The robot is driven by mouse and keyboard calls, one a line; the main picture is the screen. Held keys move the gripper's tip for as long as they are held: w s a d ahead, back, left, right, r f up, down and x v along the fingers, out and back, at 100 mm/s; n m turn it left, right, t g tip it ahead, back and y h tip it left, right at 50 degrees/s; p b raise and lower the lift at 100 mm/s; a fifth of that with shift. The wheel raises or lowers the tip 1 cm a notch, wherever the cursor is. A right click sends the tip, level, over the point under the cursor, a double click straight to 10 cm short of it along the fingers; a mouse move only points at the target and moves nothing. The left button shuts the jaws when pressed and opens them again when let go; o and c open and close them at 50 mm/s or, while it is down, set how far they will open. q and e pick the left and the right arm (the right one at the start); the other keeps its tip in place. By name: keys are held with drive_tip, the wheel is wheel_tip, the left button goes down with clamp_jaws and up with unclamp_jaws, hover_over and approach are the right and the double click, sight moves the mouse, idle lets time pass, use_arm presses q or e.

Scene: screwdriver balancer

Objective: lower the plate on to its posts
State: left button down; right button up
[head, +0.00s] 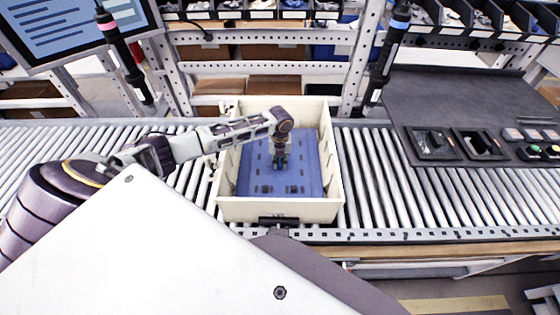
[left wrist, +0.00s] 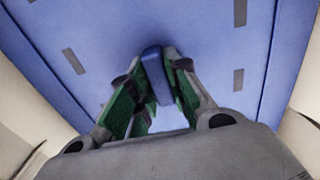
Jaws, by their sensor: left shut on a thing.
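The blue plate (head: 257,182) lies level inside the cream-coloured box on the conveyor, with dark slots across its face. My left gripper (head: 280,164) points straight down over the plate's middle. In the left wrist view its green-lined fingers (left wrist: 157,85) are shut on the blue upright handle (left wrist: 152,68) of the plate. The posts are hidden under the plate, so I cannot tell whether it touches them. My right gripper is not in view.
The box (head: 327,208) has walls close around the plate. Roller conveyor (head: 390,190) runs free on both sides. Two dark hanging tools (head: 384,60) (head: 124,52) flank the box behind. A dark panel (head: 460,110) with buttons stands at the right, and a screen (head: 70,25) at upper left.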

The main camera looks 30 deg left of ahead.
use_arm(q)
drive_tip(key=shift+w+r, duration=0.2)
drive_tip(key=c, duration=1.4)
unclamp_jaws()
drive_tip(key=shift+s, duration=0.1)
drive_tip(key=shift+o, duration=0.6)
drive_tip(key=shift+s, duration=0.1)
drive_tip(key=shift+f, duration=0.1)
wheel_tip(320, 180, up, 12)
